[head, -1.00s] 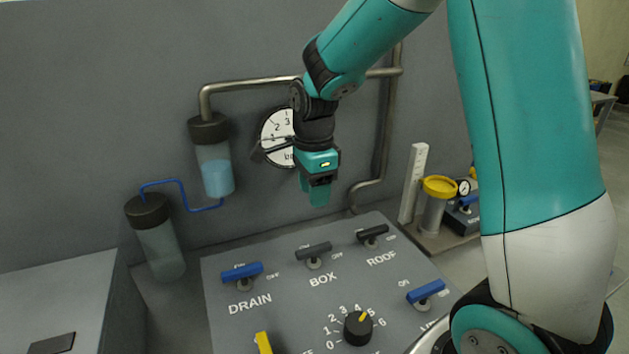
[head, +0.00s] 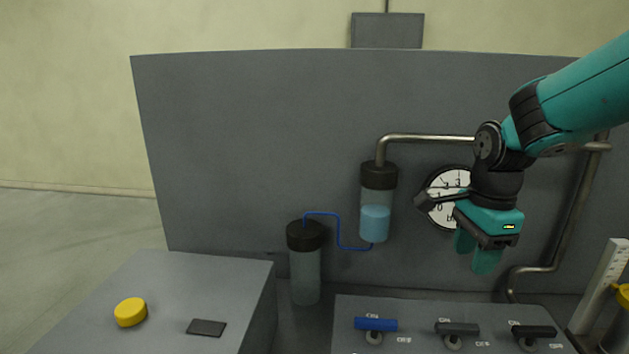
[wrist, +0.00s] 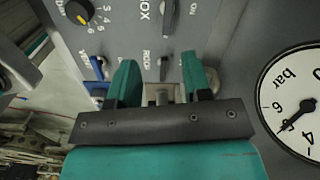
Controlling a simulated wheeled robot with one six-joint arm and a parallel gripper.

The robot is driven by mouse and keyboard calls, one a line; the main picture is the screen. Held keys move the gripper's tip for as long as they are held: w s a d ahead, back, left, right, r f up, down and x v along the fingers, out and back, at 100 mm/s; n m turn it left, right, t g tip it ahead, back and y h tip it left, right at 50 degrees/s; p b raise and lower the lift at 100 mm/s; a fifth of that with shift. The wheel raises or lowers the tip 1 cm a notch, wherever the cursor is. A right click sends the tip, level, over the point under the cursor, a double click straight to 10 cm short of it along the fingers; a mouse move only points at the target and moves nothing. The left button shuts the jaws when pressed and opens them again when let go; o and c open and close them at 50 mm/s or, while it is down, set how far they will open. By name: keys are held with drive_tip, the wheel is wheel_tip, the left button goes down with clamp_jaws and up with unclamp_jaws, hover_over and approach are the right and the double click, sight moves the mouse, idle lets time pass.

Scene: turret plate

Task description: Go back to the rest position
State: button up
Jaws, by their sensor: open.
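My gripper (head: 478,256) hangs in the right half of the head view, fingers pointing down, in front of the back panel and partly over the pressure gauge (head: 443,208). It is open, with nothing between its fingers. In the wrist view its two teal fingers (wrist: 160,85) stand apart above the control plate (wrist: 120,42).
A grey bench (head: 220,280) at left holds a yellow round cap (head: 130,312) and a dark flat piece (head: 206,328). Two cylinders, the upper one (head: 376,215) with blue liquid, are joined by a blue tube. A metal pipe (head: 430,138) runs behind my arm. Floor is clear at far left.

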drive_tip(key=s+a+r+n+y, duration=0.1)
drive_tip(key=s+a+n+y, duration=0.1)
drive_tip(key=s+a+n, duration=0.5)
drive_tip(key=s+a+r+n+y, duration=0.1)
drive_tip(key=s+a+r+n, duration=0.1)
drive_tip(key=s+a+n, duration=0.5)
drive_tip(key=s+n, duration=0.5)
drive_tip(key=n, duration=0.5)
drive_tip(key=shift+s+a+n+y, duration=0.3)
drive_tip(key=shift+s+y, duration=0.1)
